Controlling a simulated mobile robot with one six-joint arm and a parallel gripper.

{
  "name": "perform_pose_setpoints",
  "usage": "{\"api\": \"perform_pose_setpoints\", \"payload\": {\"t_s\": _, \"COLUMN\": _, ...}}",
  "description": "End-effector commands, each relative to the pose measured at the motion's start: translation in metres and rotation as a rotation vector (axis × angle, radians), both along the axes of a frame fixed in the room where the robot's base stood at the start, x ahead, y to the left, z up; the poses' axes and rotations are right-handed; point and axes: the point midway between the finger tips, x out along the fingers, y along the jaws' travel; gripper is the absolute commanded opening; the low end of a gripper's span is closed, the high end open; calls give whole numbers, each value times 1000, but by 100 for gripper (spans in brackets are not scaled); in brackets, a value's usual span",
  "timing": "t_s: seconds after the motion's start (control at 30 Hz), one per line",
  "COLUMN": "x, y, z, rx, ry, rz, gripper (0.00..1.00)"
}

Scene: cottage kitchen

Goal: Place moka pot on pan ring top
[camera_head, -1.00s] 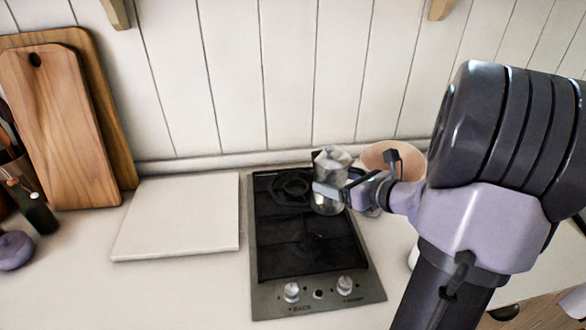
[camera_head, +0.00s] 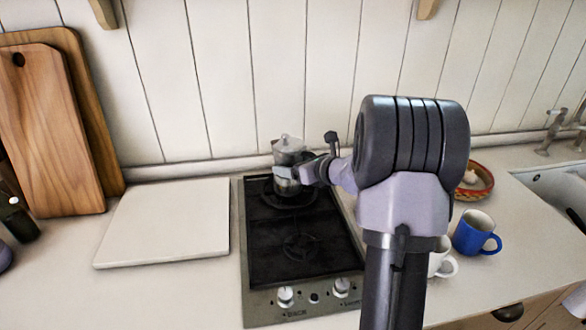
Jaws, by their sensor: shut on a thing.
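The silver moka pot (camera_head: 288,149) is upright at the back of the black two-ring hob (camera_head: 262,304). My gripper (camera_head: 287,176) is shut on the pot from its right side and front. The pot is over the back ring (camera_head: 284,202), whose front edge shows below it. I cannot tell whether the pot's base touches the ring or hangs just above it. The front ring (camera_head: 302,246) is bare. My arm hides part of the counter to the right of the hob.
A pale board (camera_head: 168,222) lies left of the hob. Wooden cutting boards (camera_head: 45,130) lean on the wall at left. At right are a blue mug (camera_head: 476,233), a white mug (camera_head: 442,262), a red-rimmed bowl (camera_head: 482,190) and a sink (camera_head: 556,195).

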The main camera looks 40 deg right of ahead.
Motion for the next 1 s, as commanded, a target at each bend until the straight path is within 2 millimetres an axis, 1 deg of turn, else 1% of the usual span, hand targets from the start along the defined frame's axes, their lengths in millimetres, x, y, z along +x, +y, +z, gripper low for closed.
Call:
{"api": "perform_pose_setpoints", "payload": {"t_s": 0.07, "x": 0, "y": 0, "z": 2, "rx": 0, "ry": -2, "rz": 0, "gripper": 2}}
{"api": "perform_pose_setpoints", "payload": {"t_s": 0.17, "x": 0, "y": 0, "z": -1, "rx": 0, "ry": -2, "rz": 0, "gripper": 2}}
{"api": "perform_pose_setpoints", "payload": {"t_s": 0.2, "x": 0, "y": 0, "z": -2, "rx": 0, "ry": 0, "rz": 0, "gripper": 78}}
{"api": "perform_pose_setpoints", "payload": {"t_s": 0.3, "x": 0, "y": 0, "z": -1, "rx": 0, "ry": 0, "rz": 0, "gripper": 96}}
{"api": "perform_pose_setpoints", "payload": {"t_s": 0.57, "x": 0, "y": 0, "z": -1, "rx": 0, "ry": 0, "rz": 0, "gripper": 96}}
{"api": "perform_pose_setpoints", "payload": {"t_s": 0.63, "x": 0, "y": 0, "z": 4, "rx": -1, "ry": -1, "rz": 0, "gripper": 96}}
{"api": "perform_pose_setpoints", "payload": {"t_s": 0.67, "x": -4, "y": -1, "z": 5, "rx": 0, "ry": -1, "rz": -1, "gripper": 96}}
{"api": "perform_pose_setpoints", "payload": {"t_s": 0.77, "x": -25, "y": -3, "z": 16, "rx": 1, "ry": 0, "rz": -4, "gripper": 96}}
{"api": "perform_pose_setpoints", "payload": {"t_s": 0.9, "x": -64, "y": -6, "z": 32, "rx": 0, "ry": -1, "rz": -5, "gripper": 96}}
{"api": "perform_pose_setpoints", "payload": {"t_s": 1.0, "x": -87, "y": -7, "z": 41, "rx": 0, "ry": -1, "rz": -3, "gripper": 96}}
